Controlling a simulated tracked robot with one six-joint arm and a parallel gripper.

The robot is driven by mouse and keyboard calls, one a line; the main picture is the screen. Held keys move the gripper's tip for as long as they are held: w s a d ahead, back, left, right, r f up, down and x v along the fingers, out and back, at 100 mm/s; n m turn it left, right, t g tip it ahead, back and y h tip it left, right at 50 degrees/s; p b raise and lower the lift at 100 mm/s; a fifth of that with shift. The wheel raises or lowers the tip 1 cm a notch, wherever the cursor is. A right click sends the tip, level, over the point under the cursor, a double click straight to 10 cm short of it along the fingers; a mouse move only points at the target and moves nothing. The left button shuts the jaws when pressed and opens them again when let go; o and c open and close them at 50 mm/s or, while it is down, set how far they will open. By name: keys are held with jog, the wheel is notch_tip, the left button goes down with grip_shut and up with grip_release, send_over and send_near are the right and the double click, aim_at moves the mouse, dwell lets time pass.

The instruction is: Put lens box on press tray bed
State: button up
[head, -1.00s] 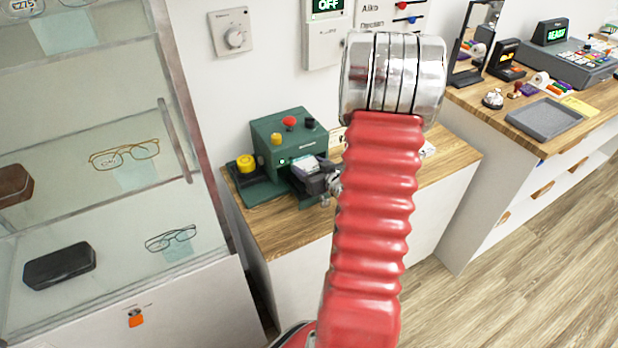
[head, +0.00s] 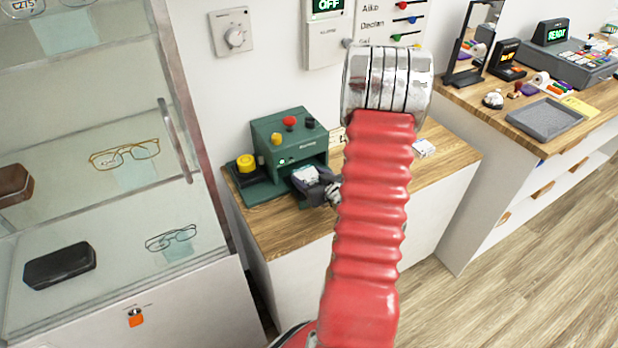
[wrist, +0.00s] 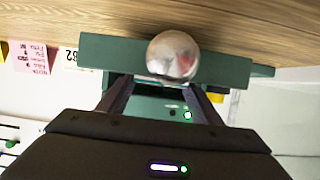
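The green press (head: 290,135) stands on the wooden counter, with red, yellow and black knobs on top. A small white box (head: 305,174), seemingly the lens box, is low at the press's front opening. My gripper (head: 314,186) is there, its dark fingers around or beside the box. In the wrist view my gripper (wrist: 160,95) has its fingers apart, with the press front and a green light seen between them. The tray bed is mostly hidden, and I cannot tell whether the box touches it. A shiny ball (wrist: 173,57) covers part of the green base (wrist: 105,60).
A yellow round part (head: 245,163) sits at the press's left. Another small white item (head: 424,148) lies on the counter right of my red arm. A glass cabinet (head: 205,130) stands close on the left. A grey tray (head: 545,118) is on the right counter.

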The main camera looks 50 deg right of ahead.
jog(key=o, duration=0.4)
jog(key=shift+c, duration=0.2)
jog(key=v, duration=1.2)
jog(key=shift+r, duration=0.1)
dwell(0.4)
